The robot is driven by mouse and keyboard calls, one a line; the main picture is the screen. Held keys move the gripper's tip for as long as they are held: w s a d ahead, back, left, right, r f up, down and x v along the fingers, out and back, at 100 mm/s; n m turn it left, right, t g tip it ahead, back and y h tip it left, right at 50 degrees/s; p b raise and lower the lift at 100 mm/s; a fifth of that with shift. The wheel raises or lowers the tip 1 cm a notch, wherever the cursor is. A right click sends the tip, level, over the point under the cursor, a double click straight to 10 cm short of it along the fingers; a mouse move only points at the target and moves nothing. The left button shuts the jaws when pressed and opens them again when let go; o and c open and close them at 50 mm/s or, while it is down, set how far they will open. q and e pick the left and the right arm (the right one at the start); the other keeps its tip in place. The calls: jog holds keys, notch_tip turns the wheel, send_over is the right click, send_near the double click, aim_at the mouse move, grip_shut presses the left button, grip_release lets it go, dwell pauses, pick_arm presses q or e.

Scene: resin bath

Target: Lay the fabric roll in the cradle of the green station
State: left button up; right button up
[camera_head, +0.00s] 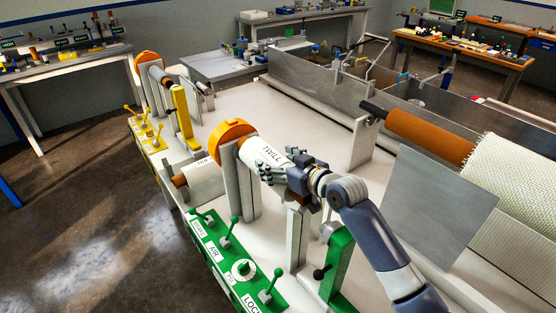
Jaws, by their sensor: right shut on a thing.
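A white fabric roll labelled TWILL (262,152) lies roughly level above the green station. Its left end is at the orange round end piece (232,129) on top of white upright posts (241,188). My right gripper (297,176) is shut on the roll near its right end, and its fingers hide that end. The green station shows a green panel (226,262) with levers and a knob, a white post (298,236) and a green upright (338,260) below my wrist. I cannot tell whether the roll rests on the cradle supports. My left gripper is not in view.
Another white roll (204,182) with a brown core lies left of the posts. The yellow station (152,135) stands farther back. A large cream fabric roll (515,165) and a grey metal plate (438,210) are at right. Open floor lies at left.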

jog(key=shift+w+f+b, duration=0.1)
jog(key=shift+f+b, duration=1.05)
jog(key=shift+f, duration=0.35)
jog(key=o, duration=2.2)
jog(key=shift+c, duration=0.2)
jog(key=shift+s+f, duration=0.15)
jog(key=shift+s, duration=0.1)
jog(key=shift+d+f, duration=0.1)
jog(key=shift+f, duration=0.65)
notch_tip(320, 180, up, 11)
jog(key=shift+r, duration=0.15)
